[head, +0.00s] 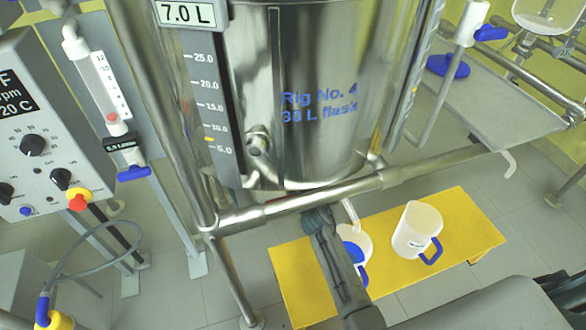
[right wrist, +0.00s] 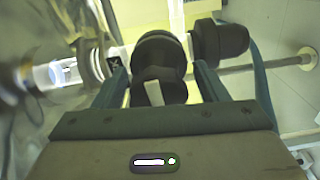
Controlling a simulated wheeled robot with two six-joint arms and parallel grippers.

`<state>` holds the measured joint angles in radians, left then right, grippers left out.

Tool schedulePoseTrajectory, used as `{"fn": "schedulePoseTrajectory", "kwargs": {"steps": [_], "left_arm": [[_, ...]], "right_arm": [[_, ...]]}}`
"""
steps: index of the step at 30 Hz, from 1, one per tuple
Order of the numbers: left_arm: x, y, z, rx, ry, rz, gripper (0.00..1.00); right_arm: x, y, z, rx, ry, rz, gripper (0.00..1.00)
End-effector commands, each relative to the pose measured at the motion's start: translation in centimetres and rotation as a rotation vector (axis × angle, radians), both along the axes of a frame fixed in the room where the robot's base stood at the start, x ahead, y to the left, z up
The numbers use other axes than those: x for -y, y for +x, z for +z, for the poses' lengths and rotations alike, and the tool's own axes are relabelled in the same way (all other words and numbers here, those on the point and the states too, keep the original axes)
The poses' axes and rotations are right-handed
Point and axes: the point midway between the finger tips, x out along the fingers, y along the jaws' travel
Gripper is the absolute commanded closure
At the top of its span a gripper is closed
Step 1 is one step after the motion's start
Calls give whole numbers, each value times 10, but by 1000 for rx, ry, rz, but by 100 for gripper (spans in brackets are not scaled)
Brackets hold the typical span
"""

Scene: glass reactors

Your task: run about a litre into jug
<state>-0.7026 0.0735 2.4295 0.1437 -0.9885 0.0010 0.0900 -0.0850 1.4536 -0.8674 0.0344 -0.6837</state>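The steel vessel (head: 300,90) is marked "Rig No. 4, 30 L flask", and its display (head: 187,14) reads 7.0 L. A white jug (head: 352,238) with a blue handle stands on the yellow bench beneath the pale outlet spout (head: 350,213); my right arm hides part of it. A second white jug (head: 412,232) stands to its right. My right gripper (head: 318,216) is under the vessel. In the right wrist view its fingers (right wrist: 158,75) stand apart on either side of a dark round knob (right wrist: 158,60), apparently without gripping it. My left gripper is out of view.
The yellow bench (head: 470,225) has free room right of the second jug. A metal rail (head: 290,208) crosses in front of the vessel. A control box (head: 40,130) stands at the left, and a steel tray (head: 500,105) is at the right.

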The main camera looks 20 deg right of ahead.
Motion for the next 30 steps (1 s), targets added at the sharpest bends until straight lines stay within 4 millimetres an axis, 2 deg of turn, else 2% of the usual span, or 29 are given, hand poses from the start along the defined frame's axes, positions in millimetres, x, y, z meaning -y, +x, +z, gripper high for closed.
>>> {"fn": "schedulePoseTrajectory", "kwargs": {"steps": [8, 11, 14, 24, 30], "left_arm": [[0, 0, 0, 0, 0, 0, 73], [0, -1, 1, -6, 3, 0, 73], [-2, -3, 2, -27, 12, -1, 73], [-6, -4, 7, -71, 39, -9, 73], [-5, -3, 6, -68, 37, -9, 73]], "right_arm": [[0, 0, 1, 2, -1, 0, 33], [0, -7, 1, 1, 0, 0, 33], [1, -21, 1, 0, 0, 0, 33], [3, -86, 0, -1, -1, -1, 33], [4, -105, 1, 1, -1, 0, 33]]}}
